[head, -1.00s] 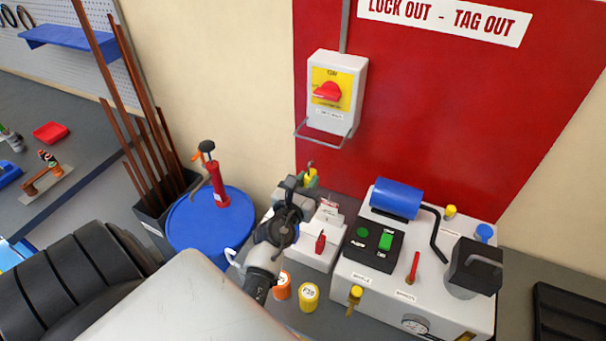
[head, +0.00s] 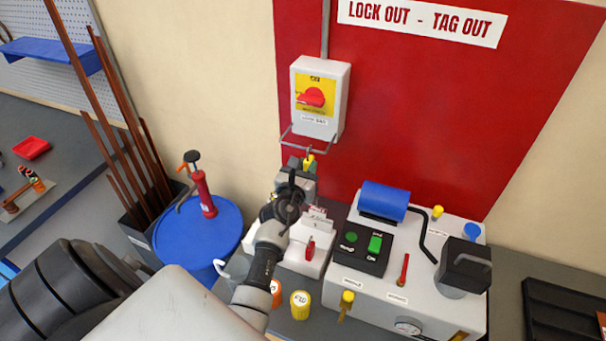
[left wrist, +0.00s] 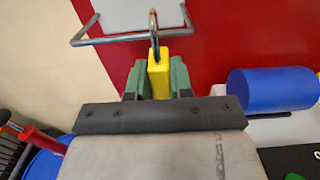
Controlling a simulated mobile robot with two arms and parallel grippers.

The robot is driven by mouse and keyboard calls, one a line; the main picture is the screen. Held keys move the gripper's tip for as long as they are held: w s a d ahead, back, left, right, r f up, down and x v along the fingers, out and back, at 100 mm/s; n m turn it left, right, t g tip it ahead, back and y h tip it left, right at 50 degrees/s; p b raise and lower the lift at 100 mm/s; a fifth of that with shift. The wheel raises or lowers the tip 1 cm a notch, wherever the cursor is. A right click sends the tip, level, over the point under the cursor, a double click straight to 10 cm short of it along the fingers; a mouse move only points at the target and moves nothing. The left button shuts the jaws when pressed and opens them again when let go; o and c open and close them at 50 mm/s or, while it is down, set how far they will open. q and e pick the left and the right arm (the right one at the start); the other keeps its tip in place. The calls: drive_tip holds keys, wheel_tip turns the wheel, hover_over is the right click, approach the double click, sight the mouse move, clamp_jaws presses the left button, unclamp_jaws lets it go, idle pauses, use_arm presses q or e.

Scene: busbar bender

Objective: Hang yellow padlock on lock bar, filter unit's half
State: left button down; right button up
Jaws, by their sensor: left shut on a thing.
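The yellow padlock (left wrist: 158,75) is between the green fingers of my left gripper (left wrist: 157,82), which is shut on it. Its steel shackle (left wrist: 154,32) points up and overlaps the lock bar (left wrist: 118,39) in the left wrist view; I cannot tell if it is around the bar or only in front of it. In the head view the padlock (head: 309,161) and my left gripper (head: 301,164) are just below the lock bar (head: 325,150), a bent wire under the switch box (head: 317,95) with its red handle. My right gripper is not in view.
A grey machine (head: 385,290) with a blue cylinder (head: 385,200) stands right of the arm. A white stand with padlocks and tags (head: 310,238) is close beside my wrist. A blue drum (head: 190,240) with a red pump is left. The red board (head: 420,110) is behind.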

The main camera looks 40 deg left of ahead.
use_arm(q)
drive_tip(key=shift+b+x, duration=0.55)
drive_tip(key=shift+x, duration=0.55)
drive_tip(key=shift+f+b, duration=0.4)
drive_tip(key=shift+f, duration=0.3)
drive_tip(key=c, duration=0.9)
unclamp_jaws()
drive_tip(key=shift+s, duration=0.3)
drive_tip(key=p+v, duration=0.2)
drive_tip(key=v, duration=0.8)
drive_tip(key=shift+s, duration=0.1)
